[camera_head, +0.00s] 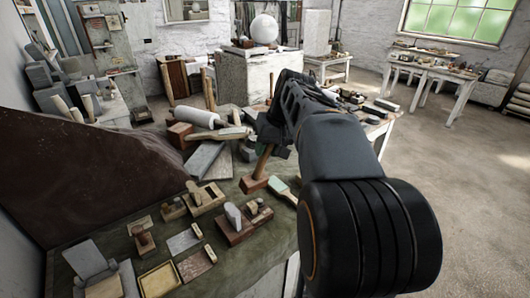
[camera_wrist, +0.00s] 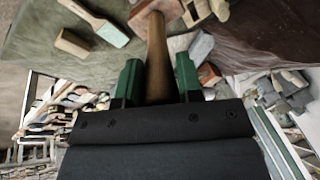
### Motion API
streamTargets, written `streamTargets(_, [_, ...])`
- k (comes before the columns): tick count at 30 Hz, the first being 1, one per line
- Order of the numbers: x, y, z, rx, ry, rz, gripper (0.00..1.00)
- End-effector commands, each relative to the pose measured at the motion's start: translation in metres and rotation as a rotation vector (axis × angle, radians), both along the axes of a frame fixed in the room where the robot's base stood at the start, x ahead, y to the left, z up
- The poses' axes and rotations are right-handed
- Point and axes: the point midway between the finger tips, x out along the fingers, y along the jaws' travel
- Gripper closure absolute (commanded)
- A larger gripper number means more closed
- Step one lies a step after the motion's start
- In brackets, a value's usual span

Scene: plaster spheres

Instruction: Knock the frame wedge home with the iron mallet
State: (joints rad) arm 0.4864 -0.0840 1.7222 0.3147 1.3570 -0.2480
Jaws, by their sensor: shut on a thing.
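My gripper (camera_head: 268,143) is shut on the wooden handle of a mallet (camera_head: 264,161), which hangs over the bench with its head down. In the wrist view the handle (camera_wrist: 156,50) runs between the green fingers of my gripper (camera_wrist: 158,78). The mallet's head looks reddish brown and block-shaped, not clearly iron. It is cut by the top edge of the wrist view. I cannot tell whether the head touches the bench. Several wooden blocks and plane-like tools lie below it; I cannot pick out the frame wedge for certain.
The green-covered bench (camera_head: 222,262) is crowded. A green-faced wooden paddle (camera_head: 284,191) lies right of the mallet head. A wooden-framed tray (camera_head: 159,280) lies at the front. A grey roller (camera_head: 198,117) lies behind. A white sphere (camera_head: 264,29) stands on a far block. Open floor (camera_head: 470,200) lies right.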

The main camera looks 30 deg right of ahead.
Motion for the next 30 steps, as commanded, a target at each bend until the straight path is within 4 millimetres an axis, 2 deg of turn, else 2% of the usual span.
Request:
streamTargets(5, [0.000,-0.001,-0.003,-0.001,-0.007,-0.002,0.94])
streamTargets(21, [0.000,0.001,-0.038,-0.001,-0.008,0.002,0.94])
streamTargets(30, [0.001,0.001,-0.041,-0.001,-0.008,0.002,0.94])
